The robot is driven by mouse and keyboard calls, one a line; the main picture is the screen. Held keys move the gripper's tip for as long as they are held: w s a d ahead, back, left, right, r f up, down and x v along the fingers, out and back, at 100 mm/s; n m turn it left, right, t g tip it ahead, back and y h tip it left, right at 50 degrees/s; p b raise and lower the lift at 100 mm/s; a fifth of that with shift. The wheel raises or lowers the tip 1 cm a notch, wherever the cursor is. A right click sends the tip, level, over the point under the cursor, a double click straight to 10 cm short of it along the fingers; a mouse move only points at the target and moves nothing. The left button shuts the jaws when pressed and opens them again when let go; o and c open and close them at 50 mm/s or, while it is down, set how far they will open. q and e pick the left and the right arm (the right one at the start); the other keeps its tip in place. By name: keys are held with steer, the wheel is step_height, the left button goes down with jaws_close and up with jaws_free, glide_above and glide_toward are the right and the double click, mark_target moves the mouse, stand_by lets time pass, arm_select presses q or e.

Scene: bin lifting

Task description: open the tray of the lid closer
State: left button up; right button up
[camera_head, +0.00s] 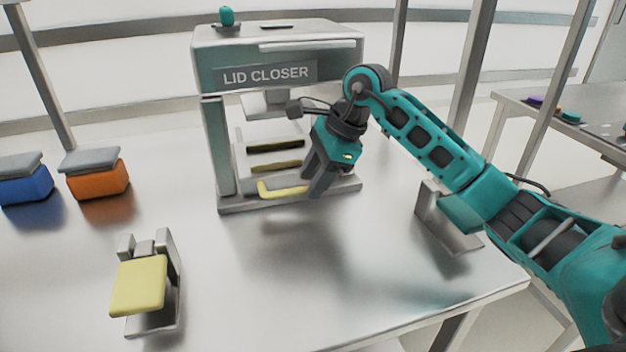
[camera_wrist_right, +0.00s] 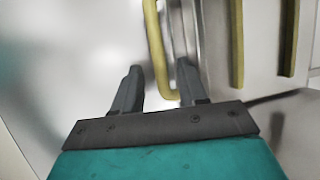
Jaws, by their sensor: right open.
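The lid closer (camera_head: 265,75) stands at the back of the table, a grey metal frame with its name on the front. A pale yellow handle (camera_head: 280,190) sits low at its front opening; the tray behind it is hard to make out. My right gripper (camera_head: 314,191) is at the right end of this handle, pointing down. In the right wrist view its two fingers (camera_wrist_right: 158,68) are open, with the yellow handle (camera_wrist_right: 154,40) showing between them. I cannot tell whether they touch it. My left gripper is not in view.
A blue bin (camera_head: 25,187) and an orange bin (camera_head: 98,182), both with grey tops, stand at the left. A metal stand (camera_head: 150,323) with a yellow square piece (camera_head: 139,286) is at front left. A bent metal bracket (camera_head: 443,226) is at right. The front middle table is clear.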

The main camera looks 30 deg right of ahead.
steer(key=shift+w+a+f, duration=0.1)
steer(key=shift+f, duration=0.15)
jaws_close()
stand_by(0.6)
